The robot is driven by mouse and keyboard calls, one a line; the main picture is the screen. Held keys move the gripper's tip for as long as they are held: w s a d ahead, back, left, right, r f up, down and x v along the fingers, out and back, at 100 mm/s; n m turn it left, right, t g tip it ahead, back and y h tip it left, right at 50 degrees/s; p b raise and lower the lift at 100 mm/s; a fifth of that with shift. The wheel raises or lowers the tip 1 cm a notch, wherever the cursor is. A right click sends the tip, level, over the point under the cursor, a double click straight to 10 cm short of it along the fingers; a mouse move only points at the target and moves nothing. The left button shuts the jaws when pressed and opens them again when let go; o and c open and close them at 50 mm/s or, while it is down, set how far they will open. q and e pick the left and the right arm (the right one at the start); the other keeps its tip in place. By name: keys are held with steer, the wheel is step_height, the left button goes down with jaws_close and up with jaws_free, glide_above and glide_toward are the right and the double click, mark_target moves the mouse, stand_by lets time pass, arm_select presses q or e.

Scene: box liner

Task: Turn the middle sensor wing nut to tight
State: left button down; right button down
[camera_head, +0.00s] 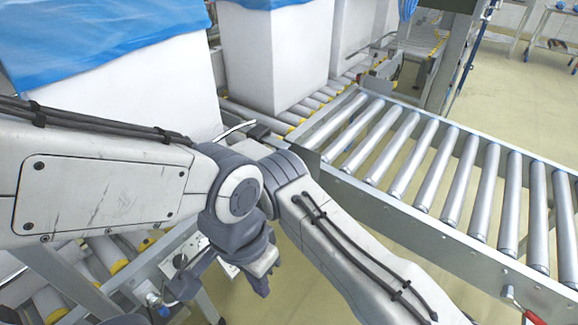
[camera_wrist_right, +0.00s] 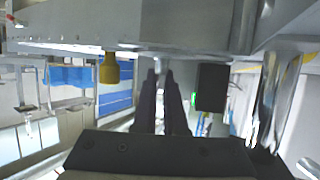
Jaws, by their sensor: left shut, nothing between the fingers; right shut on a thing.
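In the right wrist view my right gripper (camera_wrist_right: 160,73) reaches up to the underside of a grey metal rail, its two dark fingers close together. They are shut on a small part, taken to be the sensor wing nut, which the fingertips hide. A black sensor box (camera_wrist_right: 211,88) with a green light is just right of the fingers. In the head view my right arm comes in from the bottom right, and its gripper is hidden behind the wrists. My left gripper (camera_head: 264,272) points down below its wrist, shut and empty, beside the conveyor frame.
A yellow knob (camera_wrist_right: 110,69) hangs from the rail left of the fingers. A roller conveyor (camera_head: 440,165) runs along the right. White boxes with blue liners (camera_head: 110,35) stand at the back left. The floor (camera_head: 510,90) beyond the conveyor is clear.

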steer(key=shift+r, duration=0.1)
stand_by(0.3)
steer(key=c, duration=1)
jaws_free()
steer(key=shift+d, duration=0.1)
